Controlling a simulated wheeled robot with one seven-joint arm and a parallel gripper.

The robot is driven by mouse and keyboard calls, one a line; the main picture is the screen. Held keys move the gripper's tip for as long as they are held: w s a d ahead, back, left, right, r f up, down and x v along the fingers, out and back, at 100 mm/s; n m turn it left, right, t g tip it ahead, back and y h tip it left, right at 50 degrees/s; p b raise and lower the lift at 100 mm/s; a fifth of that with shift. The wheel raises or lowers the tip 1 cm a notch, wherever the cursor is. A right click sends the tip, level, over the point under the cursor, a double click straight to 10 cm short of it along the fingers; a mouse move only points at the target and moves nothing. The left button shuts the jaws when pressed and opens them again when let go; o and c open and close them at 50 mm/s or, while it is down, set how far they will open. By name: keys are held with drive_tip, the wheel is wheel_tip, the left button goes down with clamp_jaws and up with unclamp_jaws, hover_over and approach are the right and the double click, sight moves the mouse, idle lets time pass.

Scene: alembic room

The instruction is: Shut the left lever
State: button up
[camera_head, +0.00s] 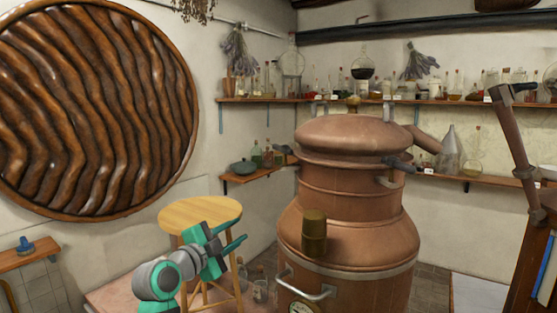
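The copper still (352,215) stands right of centre with its domed lid (352,135) on top. The left lever (282,149) is a small dark handle at the left side of the lid's rim. It points out to the left, and its exact angle is hard to tell. A similar right lever (400,164) sits on the right side of the rim. My gripper (238,230) is at lower left, below and left of the left lever and apart from the still. Its two teal fingers are spread, with nothing seen between them.
A round wooden stool (200,212) stands behind my gripper. A brass cylinder (314,232) and a metal handle (305,287) are on the still's front. A small wall shelf (262,171) with bottles is behind the left lever.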

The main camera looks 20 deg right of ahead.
wheel_tip(320, 180, up, 14)
drive_tip(key=s+d+m+g, duration=0.1)
drive_tip(key=s+m+g, duration=0.15)
drive_tip(key=m, duration=0.25)
drive_tip(key=m+g+h, duration=0.1)
drive_tip(key=m+g, duration=0.1)
drive_tip(key=m, duration=0.3)
approach(276, 148)
drive_tip(key=shift+t, duration=0.25)
drive_tip(key=x, duration=1.1)
drive_tip(key=shift+s+f, duration=0.1)
clamp_jaws()
